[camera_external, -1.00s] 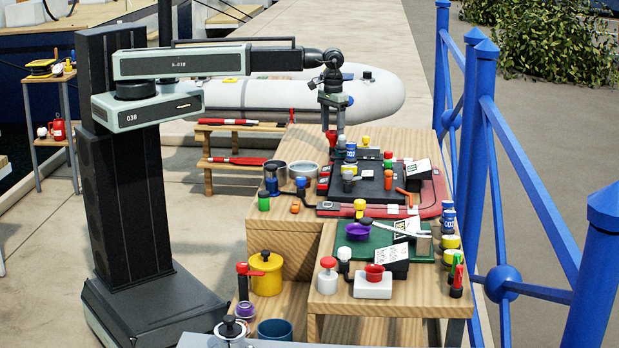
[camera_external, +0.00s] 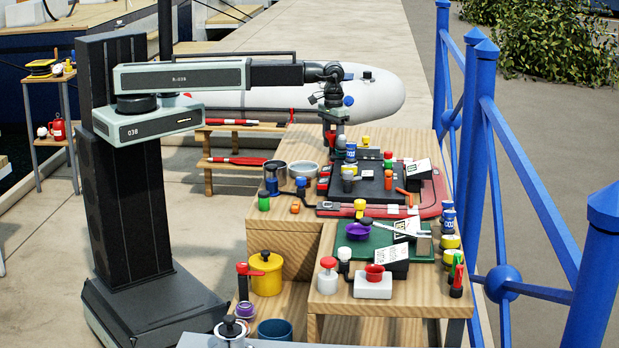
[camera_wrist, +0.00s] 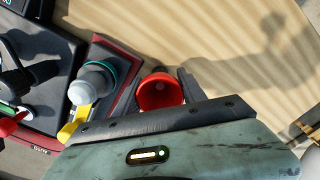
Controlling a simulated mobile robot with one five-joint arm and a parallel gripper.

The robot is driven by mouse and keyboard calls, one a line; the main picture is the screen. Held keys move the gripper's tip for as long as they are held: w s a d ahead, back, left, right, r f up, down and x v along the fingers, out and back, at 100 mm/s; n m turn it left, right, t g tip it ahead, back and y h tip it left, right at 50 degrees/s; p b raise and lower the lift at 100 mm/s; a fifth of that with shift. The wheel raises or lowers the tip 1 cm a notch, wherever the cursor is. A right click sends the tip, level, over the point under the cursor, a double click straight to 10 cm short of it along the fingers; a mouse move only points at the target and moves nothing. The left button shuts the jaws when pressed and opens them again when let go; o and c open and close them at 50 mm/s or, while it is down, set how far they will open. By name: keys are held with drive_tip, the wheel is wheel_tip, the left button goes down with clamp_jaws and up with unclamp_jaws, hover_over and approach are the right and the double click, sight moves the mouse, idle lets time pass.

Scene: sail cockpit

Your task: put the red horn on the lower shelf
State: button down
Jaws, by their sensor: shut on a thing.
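The red horn (camera_wrist: 160,92) shows in the wrist view as a round red bell, seen from above, between my two fingers. My gripper (camera_wrist: 160,95) is shut on it. In the external view, my gripper (camera_external: 333,128) is low over the far end of the wooden bench, and the red horn (camera_external: 331,138) shows in small part at its fingers. The horn's lower part is hidden. A lower wooden level (camera_external: 295,292), which looks like the lower shelf, is at the front left of the bench.
A yellow pot (camera_external: 266,273) and a blue cup (camera_external: 275,330) stand on or near the lower level. A black case on a red mat (camera_external: 432,200) and several small items crowd the bench top. In the wrist view, a grey-topped bottle (camera_wrist: 95,78) is close left of the horn; bare wood lies right.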

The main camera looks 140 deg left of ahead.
wheel_tip(320, 180, up, 10)
drive_tip(key=p, duration=1)
drive_tip(key=shift+r, duration=0.2)
drive_tip(key=shift+f, duration=0.1)
drive_tip(key=shift+f, duration=0.1)
